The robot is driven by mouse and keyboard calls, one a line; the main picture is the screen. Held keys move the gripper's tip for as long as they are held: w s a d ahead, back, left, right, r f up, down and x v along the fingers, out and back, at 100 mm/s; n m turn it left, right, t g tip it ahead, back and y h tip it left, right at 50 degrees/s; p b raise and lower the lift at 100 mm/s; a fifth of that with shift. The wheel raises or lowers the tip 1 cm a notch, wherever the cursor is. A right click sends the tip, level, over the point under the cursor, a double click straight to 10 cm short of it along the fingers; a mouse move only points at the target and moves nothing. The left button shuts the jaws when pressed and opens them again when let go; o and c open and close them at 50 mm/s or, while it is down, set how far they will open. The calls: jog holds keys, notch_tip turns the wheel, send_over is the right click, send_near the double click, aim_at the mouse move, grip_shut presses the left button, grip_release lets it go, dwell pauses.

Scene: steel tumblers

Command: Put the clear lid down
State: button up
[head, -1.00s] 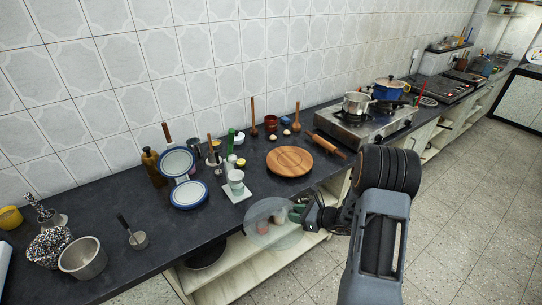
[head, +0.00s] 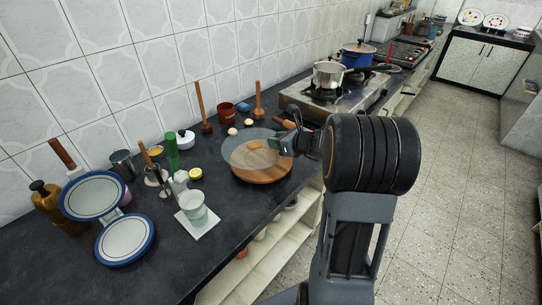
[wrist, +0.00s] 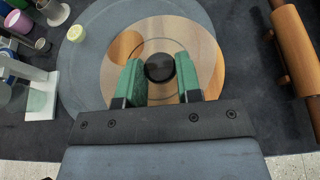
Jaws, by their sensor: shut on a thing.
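The clear lid (head: 236,150) is a wide, see-through disc with a dark knob (wrist: 160,68). My gripper (head: 279,144) is shut on the lid; in the wrist view its green fingers (wrist: 160,80) stand on either side of the knob. The lid hangs roughly level over the round wooden board (head: 262,176) on the dark counter. In the wrist view the board (wrist: 208,62) shows through and beside the lid, whose edge reaches past the board on the left. I cannot tell how large the gap between lid and board is.
A rolling pin (wrist: 297,45) lies right of the board, with the stove (head: 350,97) and a steel pot (head: 328,75) beyond. Some counter (head: 225,230) is bare in front.

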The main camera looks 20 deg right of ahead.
jog(key=shift+f+b, duration=0.5)
jog(key=shift+f, duration=2.45)
jog(key=o, duration=1)
jog(key=shift+f, duration=0.1)
